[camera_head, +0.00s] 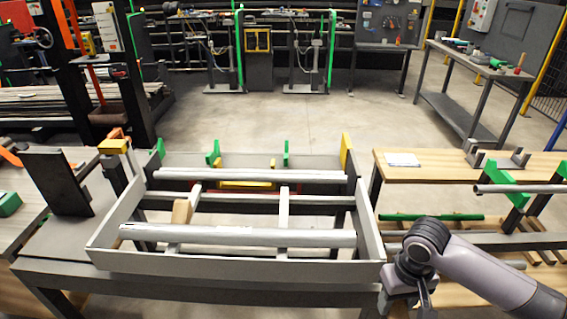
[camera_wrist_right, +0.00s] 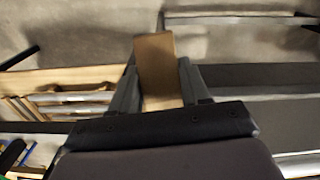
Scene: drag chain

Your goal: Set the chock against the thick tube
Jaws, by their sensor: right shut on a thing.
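The thick tube (camera_head: 238,235) is a grey-white cylinder lying across the near part of a grey frame. A thinner tube (camera_head: 250,176) lies across the far part. A tan wooden block (camera_head: 181,211) sits on the left crossbar, just behind the thick tube; whether it touches is unclear. My right gripper (camera_head: 424,295) is at the frame's right front corner, outside it. In the right wrist view, the right gripper (camera_wrist_right: 161,88) is shut on a tan wooden chock (camera_wrist_right: 155,62) that sticks out past the fingers. My left gripper is not in view.
The frame has raised grey walls (camera_head: 235,263) and a yellow post (camera_head: 346,152) at its far right corner. A wooden bench (camera_head: 440,165) with green supports and bars stands to the right. A dark upright panel (camera_head: 57,182) stands to the left.

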